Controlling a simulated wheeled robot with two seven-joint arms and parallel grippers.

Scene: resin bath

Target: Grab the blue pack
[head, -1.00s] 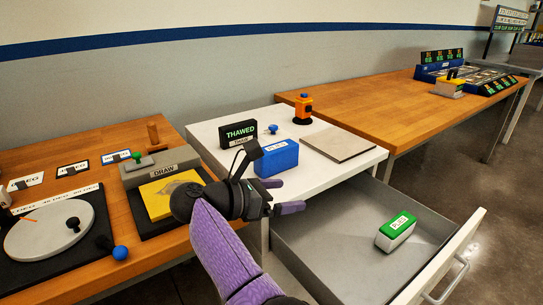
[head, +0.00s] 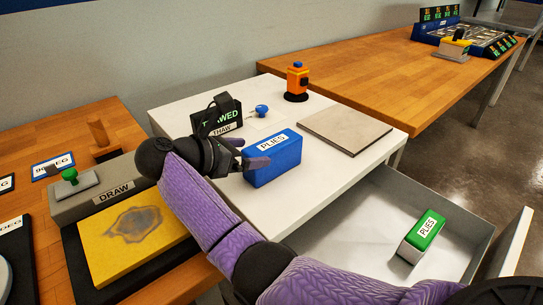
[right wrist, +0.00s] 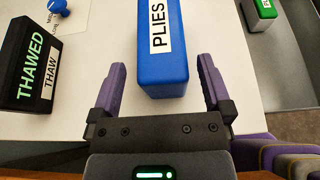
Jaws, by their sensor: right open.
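The blue pack (head: 277,162), labelled PLIES, stands on the white table top in the head view. In the right wrist view the blue pack (right wrist: 163,60) lies ahead, its near end just between the fingertips. My right gripper (head: 250,153) is at the left end of the pack in the head view. In the right wrist view my right gripper (right wrist: 162,85) is open, with one purple finger on each side of the pack's near end and visible gaps. My left gripper is not in view.
A THAWED sign (head: 216,118), a blue knob (head: 262,109), an orange device (head: 297,82) and a flat grey plate (head: 345,130) share the white top (head: 300,205). An open drawer (head: 365,225) below holds a green pack (head: 425,229). A yellow slab (head: 135,232) lies left.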

